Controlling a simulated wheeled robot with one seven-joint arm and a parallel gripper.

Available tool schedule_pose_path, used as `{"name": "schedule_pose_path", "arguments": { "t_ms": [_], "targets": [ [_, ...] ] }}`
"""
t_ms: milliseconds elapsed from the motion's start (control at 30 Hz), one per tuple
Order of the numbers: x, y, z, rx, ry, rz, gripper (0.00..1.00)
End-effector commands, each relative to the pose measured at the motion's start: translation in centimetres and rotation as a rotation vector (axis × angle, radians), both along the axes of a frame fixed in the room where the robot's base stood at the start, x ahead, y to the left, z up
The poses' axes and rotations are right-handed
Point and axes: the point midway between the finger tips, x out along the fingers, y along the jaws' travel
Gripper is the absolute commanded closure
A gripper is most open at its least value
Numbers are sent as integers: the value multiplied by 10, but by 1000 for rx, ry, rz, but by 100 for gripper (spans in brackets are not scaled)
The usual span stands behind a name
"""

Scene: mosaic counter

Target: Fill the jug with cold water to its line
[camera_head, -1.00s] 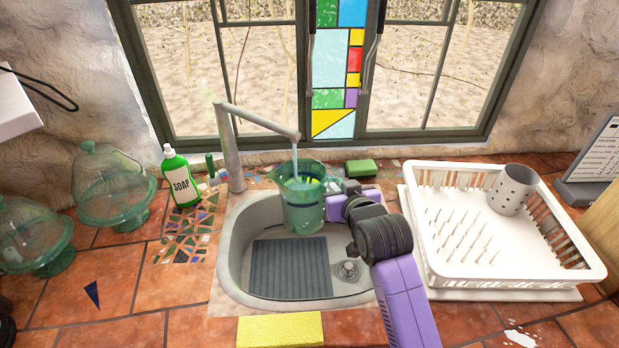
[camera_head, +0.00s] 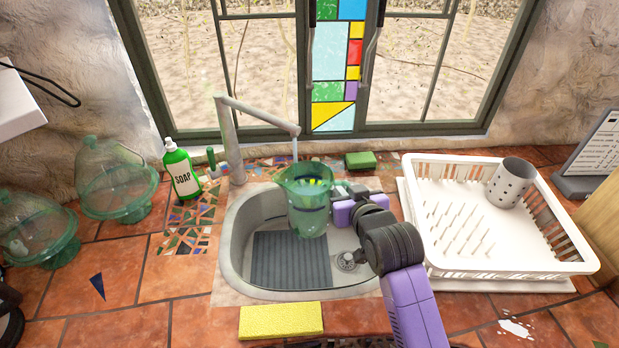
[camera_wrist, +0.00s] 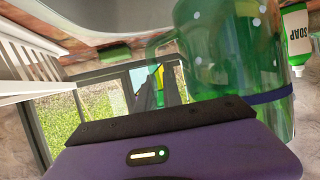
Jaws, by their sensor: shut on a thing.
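The clear green jug (camera_head: 308,210) hangs above the sink, below the tap's spout (camera_head: 290,128). A thin water stream (camera_head: 295,149) falls from the spout to the jug's rim; I cannot tell whether it lands inside. My gripper (camera_head: 338,208) is shut on the jug from its right side. In the wrist view the jug (camera_wrist: 225,55) fills the upper right, with a dark blue band (camera_wrist: 272,96) around it. The water level in the jug cannot be made out. The tap's green lever (camera_head: 211,158) stands left of the tap column.
The grey sink (camera_head: 236,252) holds a dark ribbed mat and a drain. A white dish rack (camera_head: 445,262) stands at right, a soap bottle (camera_head: 181,175) at left. A yellow sponge (camera_head: 281,320) lies in front and a green sponge (camera_head: 361,160) behind.

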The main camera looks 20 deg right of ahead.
Motion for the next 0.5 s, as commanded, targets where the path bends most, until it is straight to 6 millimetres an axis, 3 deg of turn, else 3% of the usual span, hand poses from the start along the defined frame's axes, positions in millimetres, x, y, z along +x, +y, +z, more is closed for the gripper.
{"name": "schedule_pose_path", "arguments": {
  "t_ms": [300,500],
  "targets": [
    [41,1,4,1,-10,0,100],
    [37,0,6,1,-8,0,100]
  ]
}}
